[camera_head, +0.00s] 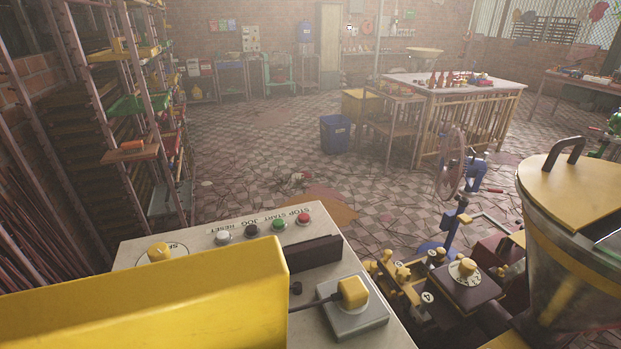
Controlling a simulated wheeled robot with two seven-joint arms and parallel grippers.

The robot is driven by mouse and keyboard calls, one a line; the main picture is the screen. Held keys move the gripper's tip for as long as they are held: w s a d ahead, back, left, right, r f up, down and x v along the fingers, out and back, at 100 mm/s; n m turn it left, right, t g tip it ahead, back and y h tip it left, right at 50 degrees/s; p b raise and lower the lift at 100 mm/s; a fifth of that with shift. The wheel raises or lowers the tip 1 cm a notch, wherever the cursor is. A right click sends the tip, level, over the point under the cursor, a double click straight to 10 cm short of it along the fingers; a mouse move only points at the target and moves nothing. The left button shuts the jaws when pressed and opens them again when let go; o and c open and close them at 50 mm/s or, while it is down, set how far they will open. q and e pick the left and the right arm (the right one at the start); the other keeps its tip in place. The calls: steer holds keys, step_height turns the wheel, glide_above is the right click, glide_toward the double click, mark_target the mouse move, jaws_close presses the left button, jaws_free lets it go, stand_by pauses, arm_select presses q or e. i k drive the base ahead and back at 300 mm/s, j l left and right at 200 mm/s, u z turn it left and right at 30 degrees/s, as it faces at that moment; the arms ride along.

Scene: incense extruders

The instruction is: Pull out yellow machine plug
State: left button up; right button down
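A yellow plug (354,291) sits on a grey square socket plate (349,318) on top of the pale machine cabinet (215,262). A black cable (312,303) runs from the plug to the left and passes out of sight behind a yellow housing (150,305) in the foreground. The plug looks seated on the plate; its pins are hidden. Neither of my grippers shows in the head view.
The cabinet top carries a red button (303,218), several other buttons, a yellow knob (159,252) and a black block (314,253). At right stand a yellow-lidded hopper (580,240) and a numbered dial block (463,281). Tiled floor (270,140) beyond is mostly open.

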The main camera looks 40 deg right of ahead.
mark_target(352, 292)
steer(key=k+z, duration=0.15)
steer(key=z, duration=0.2)
steer(key=k+l+z, duration=0.1)
steer(key=z, duration=0.25)
steer(key=i+j+z, duration=0.15)
steer(key=i+j, duration=0.15)
steer(key=i, duration=0.1)
